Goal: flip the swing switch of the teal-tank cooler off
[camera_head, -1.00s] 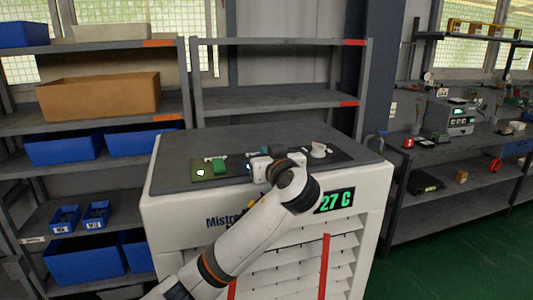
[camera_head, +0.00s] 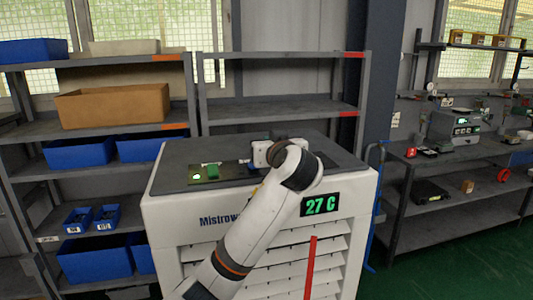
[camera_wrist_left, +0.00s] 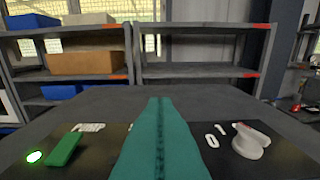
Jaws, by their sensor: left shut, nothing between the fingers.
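The cooler (camera_head: 180,228) is a white box with a dark top and a green "27 C" display (camera_head: 320,204). No teal tank is visible. On its top panel a green rectangular switch (camera_head: 212,171) sits beside a lit indicator (camera_head: 196,178). The wrist view shows this switch (camera_wrist_left: 64,149) and lamp (camera_wrist_left: 35,157) at left, and a white knob (camera_wrist_left: 250,142) near "0" and "1" marks at right. My left gripper (camera_wrist_left: 160,102) has teal fingers shut together, empty, above the panel between switch and knob. In the head view my arm hides the fingertips and knob.
Shelves with blue bins (camera_head: 77,151) and a brown box (camera_head: 113,105) stand behind and left. A mostly empty shelf (camera_head: 280,110) is behind the cooler. A bench (camera_head: 462,153) with instruments stands at right, beyond green floor.

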